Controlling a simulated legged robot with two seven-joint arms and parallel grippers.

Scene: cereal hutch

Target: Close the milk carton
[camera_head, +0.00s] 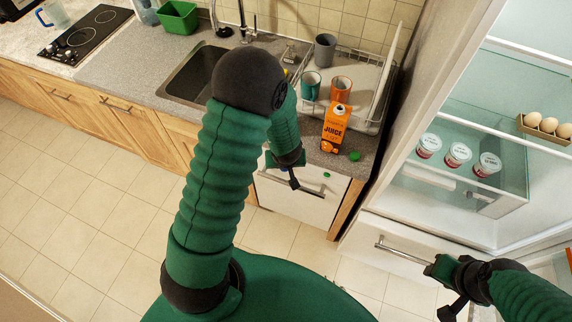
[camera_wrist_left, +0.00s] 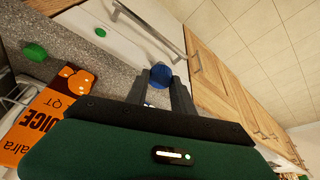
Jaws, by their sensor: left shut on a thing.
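My left gripper (camera_head: 293,180) is out in front of the counter. In the left wrist view its two dark fingers (camera_wrist_left: 165,88) are shut on a round blue cap (camera_wrist_left: 160,75). I cannot make out a milk carton for certain; my left arm covers part of the counter in the head view. A small white patch shows between the fingers below the cap, too little to identify. My right gripper (camera_head: 445,288) is at the lower right, in front of the fridge drawer and away from the counter; its fingers are unclear.
An orange juice carton (camera_head: 335,130) stands at the counter's right end, near two green caps (camera_head: 354,156) (camera_head: 327,175). Behind it is a dish rack (camera_head: 375,105) with cups (camera_head: 341,88). The open fridge (camera_head: 440,185) holds yogurt pots (camera_head: 458,153) and eggs (camera_head: 548,124).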

